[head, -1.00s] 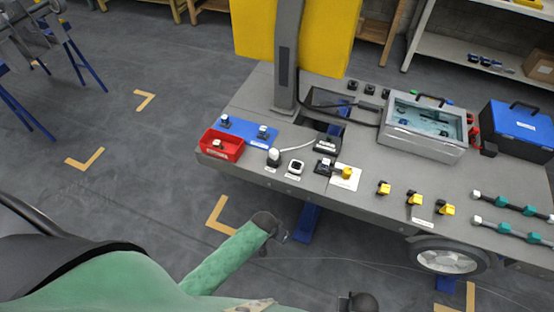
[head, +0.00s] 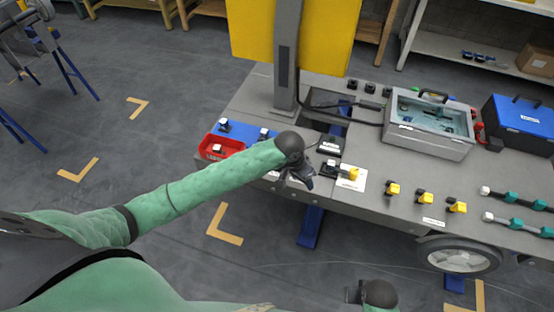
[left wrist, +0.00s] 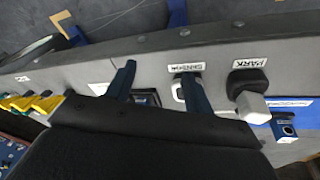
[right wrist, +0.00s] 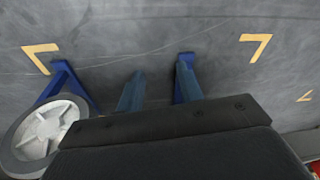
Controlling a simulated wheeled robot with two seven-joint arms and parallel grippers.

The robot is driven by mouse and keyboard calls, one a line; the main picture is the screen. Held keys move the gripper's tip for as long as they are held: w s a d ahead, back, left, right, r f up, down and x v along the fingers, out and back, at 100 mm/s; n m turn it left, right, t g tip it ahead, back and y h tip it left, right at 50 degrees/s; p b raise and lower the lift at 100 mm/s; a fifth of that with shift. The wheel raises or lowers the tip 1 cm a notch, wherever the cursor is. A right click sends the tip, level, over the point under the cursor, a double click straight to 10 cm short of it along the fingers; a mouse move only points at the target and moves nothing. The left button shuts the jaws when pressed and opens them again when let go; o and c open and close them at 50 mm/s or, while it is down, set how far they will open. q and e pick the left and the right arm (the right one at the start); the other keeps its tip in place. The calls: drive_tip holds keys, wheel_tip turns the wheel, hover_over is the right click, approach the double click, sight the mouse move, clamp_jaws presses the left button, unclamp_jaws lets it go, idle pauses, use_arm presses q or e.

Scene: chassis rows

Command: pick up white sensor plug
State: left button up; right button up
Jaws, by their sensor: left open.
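A white-rimmed piece (left wrist: 177,90) sits beside the SENSOR label in the left wrist view, partly hidden by one finger; I cannot tell whether it is the plug or its socket. My left gripper (head: 300,182) is open over the front edge of the grey chassis deck and hides this spot in the head view. Its fingers (left wrist: 160,86) are apart with nothing clearly between them. A small white-topped plug (head: 217,148) lies in the red tray (head: 210,155). My right gripper (right wrist: 160,86) is open and empty above the floor.
A grey-white plug (left wrist: 249,98) stands at the PARK label. A black piece (left wrist: 147,97) and a yellow plug (head: 350,173) are close by. More yellow plugs (head: 424,199) line the right. A post (head: 288,60) and a clear-lidded case (head: 430,125) stand behind.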

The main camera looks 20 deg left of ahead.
use_arm(q)
drive_tip(key=w+a+r+y, duration=0.1)
drive_tip(key=w+a+r, duration=0.1)
drive_tip(key=a, duration=0.1)
drive_tip(key=w+a+r+g+y, duration=0.1)
drive_tip(key=w+a+r, duration=0.1)
drive_tip(key=a, duration=0.2)
drive_tip(key=w+a+r+n, duration=0.1)
drive_tip(key=w+a+r, duration=0.2)
drive_tip(key=a, duration=0.1)
drive_tip(key=shift+g+y+b, duration=0.3)
drive_tip(key=shift+y+b, duration=0.05)
drive_tip(key=shift+y, duration=0.05)
drive_tip(key=shift+w+a+f, duration=0.1)
drive_tip(key=shift+f+p, duration=0.35)
drive_tip(key=shift+f, duration=0.9)
wheel_tip(320, 180, down, 5)
drive_tip(key=shift+w+f+p, duration=0.1)
drive_tip(key=shift+w+p, duration=0.05)
drive_tip(key=shift+p, duration=0.75)
use_arm(e)
wheel_tip(320, 180, down, 11)
drive_tip(key=s, duration=0.2)
drive_tip(key=shift+s+a, duration=0.3)
drive_tip(key=shift+a, duration=0.05)
use_arm(q)
drive_tip(key=c, duration=1.1)
